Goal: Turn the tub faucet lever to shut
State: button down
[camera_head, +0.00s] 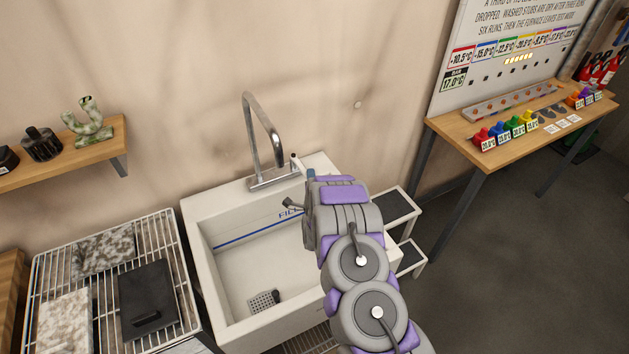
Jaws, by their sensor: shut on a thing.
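The tub faucet (263,130) is a tall chrome spout bent over the back rim of the white tub (196,225). Its lever (296,161) stands up at the right end of the chrome base, pale with a dark tip. My gripper (309,176) is at the back right of the tub, right at the lever. It is shut on the lever, though my purple and grey arm hides most of the jaws and the lower part of the grip. No water shows under the spout. The tub floor has a drain grate (262,301) and a blue fill line on its back wall.
A wire rack (172,222) with slabs stands left of the tub. A wall shelf (100,150) is at upper left. A small step stand (396,205) is just right of my arm. A wooden table (470,163) with coloured weights is at right, with open floor before it.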

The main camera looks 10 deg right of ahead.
jog(key=shift+s+a+f, duration=0.15)
jog(key=shift+a+f, duration=0.05)
jog(key=shift+f, duration=0.1)
jog(key=c, duration=1.3)
grip_release()
jog(key=shift+o, duration=0.6)
jog(key=shift+a, duration=0.1)
jog(key=shift+a+r, duration=0.1)
